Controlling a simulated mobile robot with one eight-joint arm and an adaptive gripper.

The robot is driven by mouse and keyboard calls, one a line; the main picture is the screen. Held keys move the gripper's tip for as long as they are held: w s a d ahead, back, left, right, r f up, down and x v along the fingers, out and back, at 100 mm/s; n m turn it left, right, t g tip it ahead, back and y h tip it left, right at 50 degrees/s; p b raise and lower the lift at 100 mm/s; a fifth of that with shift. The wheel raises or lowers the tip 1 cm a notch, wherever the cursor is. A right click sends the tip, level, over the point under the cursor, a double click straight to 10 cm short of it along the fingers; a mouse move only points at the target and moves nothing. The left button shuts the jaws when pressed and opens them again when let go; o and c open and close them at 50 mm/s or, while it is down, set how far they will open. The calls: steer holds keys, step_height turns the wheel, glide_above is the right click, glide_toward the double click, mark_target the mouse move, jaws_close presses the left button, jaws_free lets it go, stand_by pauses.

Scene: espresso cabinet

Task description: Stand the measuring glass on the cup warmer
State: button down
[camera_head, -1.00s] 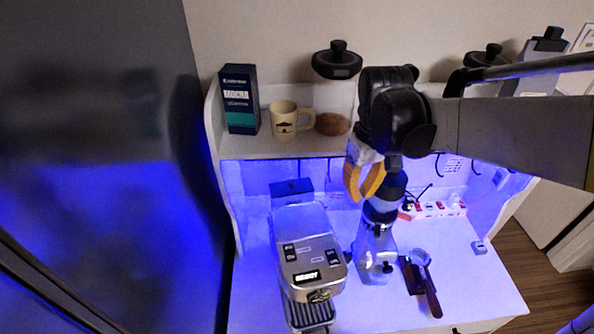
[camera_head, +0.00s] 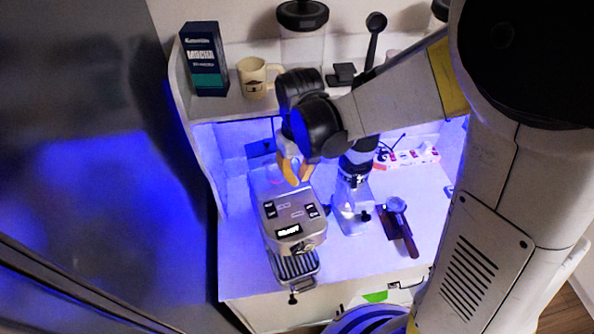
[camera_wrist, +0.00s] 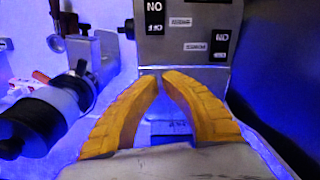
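I cannot make out the measuring glass in either view. The cup warmer is most likely the top of the silver espresso machine (camera_head: 292,210), behind its labelled panel; no glass is visible standing there. My gripper (camera_head: 297,182), with yellow fingers, hangs over the rear of the machine's top. In the wrist view, the fingertips (camera_wrist: 161,77) of my gripper come nearly together beside the machine's panel (camera_wrist: 185,45). A bluish gap shows between the bowed fingers, with no clear object in it.
A grinder (camera_head: 352,200) stands right of the machine, with a portafilter (camera_head: 402,222) beside it. The shelf above holds a dark box (camera_head: 204,65), a cream mug (camera_head: 252,78) and a lidded jar (camera_head: 302,45). A power strip (camera_head: 405,157) lies at the back right.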

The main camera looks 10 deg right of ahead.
steer(key=shift+f, duration=0.1)
steer(key=c, duration=2)
jaws_free()
steer(key=shift+f, duration=0.1)
steer(key=o, duration=0.4)
step_height(320, 180, up, 12)
steer(key=shift+f, duration=0.1)
steer(key=s+d+r+m+t, duration=0.2)
steer(key=s+d+m+t, duration=0.1)
steer(key=s+d+t, duration=0.4)
steer(key=shift+s+d+r+m, duration=0.2)
steer(key=shift+s+d+m, duration=0.2)
steer(key=shift+s+d, duration=0.85)
